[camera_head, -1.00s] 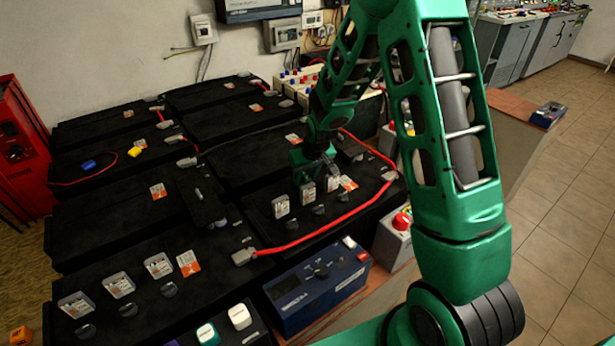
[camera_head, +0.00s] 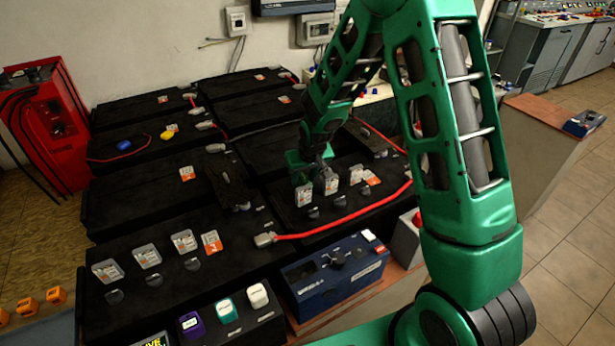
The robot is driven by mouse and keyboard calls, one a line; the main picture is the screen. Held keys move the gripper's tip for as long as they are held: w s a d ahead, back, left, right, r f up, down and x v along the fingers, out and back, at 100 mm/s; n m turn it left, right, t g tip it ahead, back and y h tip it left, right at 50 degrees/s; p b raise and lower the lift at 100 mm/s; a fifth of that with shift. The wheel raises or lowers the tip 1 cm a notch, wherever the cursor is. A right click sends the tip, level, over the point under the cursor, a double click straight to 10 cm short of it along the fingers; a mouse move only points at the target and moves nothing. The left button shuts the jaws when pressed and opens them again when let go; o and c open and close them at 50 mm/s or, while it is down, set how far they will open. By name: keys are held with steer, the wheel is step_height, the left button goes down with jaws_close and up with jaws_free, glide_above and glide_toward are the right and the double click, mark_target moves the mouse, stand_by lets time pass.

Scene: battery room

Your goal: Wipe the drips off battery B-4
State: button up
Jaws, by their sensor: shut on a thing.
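My gripper (camera_head: 325,161) is low over a black battery (camera_head: 345,213) at the right of the bank, close to the middle of its row of clear-and-orange upright pieces (camera_head: 304,194). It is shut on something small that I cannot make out. I cannot tell whether it touches the battery top. Small dark round caps lie in front of the pieces, with an orange label (camera_head: 371,178) at the row's right end. No battery number is readable, so I cannot tell which is B-4. No drips can be made out.
A red cable (camera_head: 345,222) curves along that battery's front and right side. A blue meter box (camera_head: 335,275) stands in front. The near-left battery (camera_head: 130,235) carries a similar row. A red cabinet (camera_head: 45,125) stands at far left. Open tiled floor lies right.

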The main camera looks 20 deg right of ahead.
mark_target(303, 174)
step_height(303, 174, up, 2)
steer(key=shift+w+d+r, duration=0.1)
steer(key=shift+r, duration=0.4)
steer(key=shift+d+r, duration=0.1)
steer(key=shift+r, duration=2.45)
